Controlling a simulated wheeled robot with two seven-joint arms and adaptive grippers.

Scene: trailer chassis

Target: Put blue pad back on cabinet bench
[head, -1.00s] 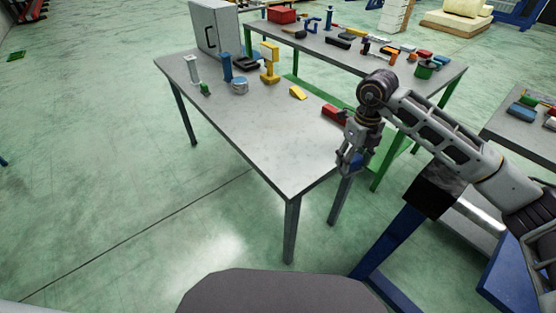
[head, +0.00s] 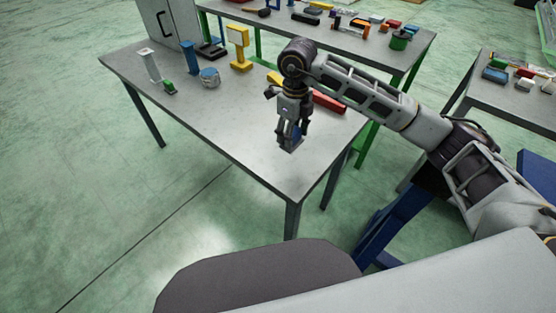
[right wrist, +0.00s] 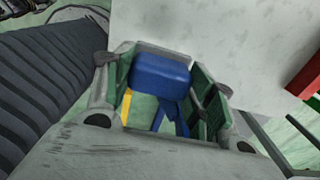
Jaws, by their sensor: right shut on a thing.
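The cabinet bench (head: 231,138) is a grey-topped table with a grey cabinet (head: 168,22) at its far left end. My right gripper (head: 289,136) hangs over the near right part of this bench, pointing down. It is shut on the blue pad, a small blue block (right wrist: 160,76) that shows between the fingers in the right wrist view. In the head view the pad (head: 294,146) is mostly hidden by the fingers. I cannot tell if it touches the bench top. My left gripper is not in view.
A red block (head: 329,102) lies just behind my gripper. The bench's near middle is clear. Other loaded tables stand behind and right.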

